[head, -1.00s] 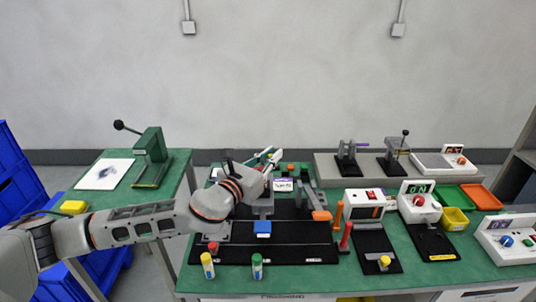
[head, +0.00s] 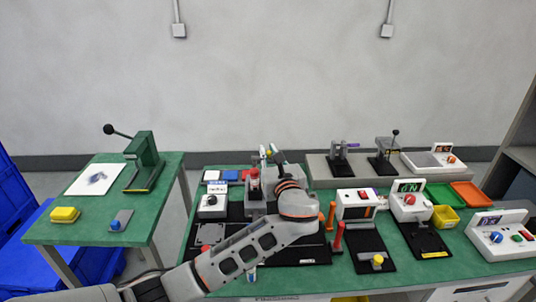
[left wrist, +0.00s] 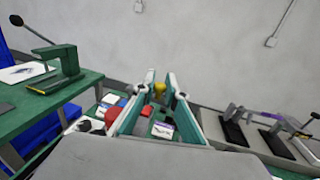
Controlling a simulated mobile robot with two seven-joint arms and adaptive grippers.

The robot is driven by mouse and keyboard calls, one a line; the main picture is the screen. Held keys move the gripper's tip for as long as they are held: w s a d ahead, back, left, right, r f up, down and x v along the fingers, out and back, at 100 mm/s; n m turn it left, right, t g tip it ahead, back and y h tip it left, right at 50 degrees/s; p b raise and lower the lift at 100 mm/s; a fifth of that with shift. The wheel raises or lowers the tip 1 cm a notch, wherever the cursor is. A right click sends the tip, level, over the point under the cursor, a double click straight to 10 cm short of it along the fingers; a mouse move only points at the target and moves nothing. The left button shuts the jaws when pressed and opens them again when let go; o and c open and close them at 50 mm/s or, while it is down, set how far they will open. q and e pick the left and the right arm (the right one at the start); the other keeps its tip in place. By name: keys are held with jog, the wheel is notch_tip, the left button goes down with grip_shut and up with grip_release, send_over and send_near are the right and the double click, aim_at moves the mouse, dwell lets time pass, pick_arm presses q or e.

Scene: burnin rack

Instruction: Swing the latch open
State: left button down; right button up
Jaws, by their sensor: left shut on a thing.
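My left gripper (head: 268,153) is over the middle of the green bench, its fingers pointing away toward the wall. In the left wrist view, its two teal fingers (left wrist: 160,95) close around a small yellow piece (left wrist: 160,88) near their tips. Whether that piece belongs to the latch cannot be told. In the head view, my wrist and forearm hide much of the black-based fixture, and no latch can be clearly picked out. A grey block with a red-topped part (head: 254,182) shows just left of the gripper. My right gripper is not in view.
A white box with a black knob (head: 211,203) stands left of the gripper. Orange and red upright handles (head: 338,236) and a white box with a red button (head: 410,201) stand to the right. A green press (head: 144,160) is on the left table.

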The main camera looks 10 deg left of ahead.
pick_arm(q)
jog(key=shift+w+r+n+g+y, duration=0.2)
jog(key=shift+n+g+y, duration=0.15)
jog(key=shift+y, duration=0.25)
jog(key=shift+a, duration=0.1)
jog(key=c, duration=2.1)
grip_release()
jog(key=shift+f, duration=0.1)
jog(key=shift+s, duration=0.2)
jog(key=shift+v, duration=3.6)
jog(key=shift+f, duration=0.1)
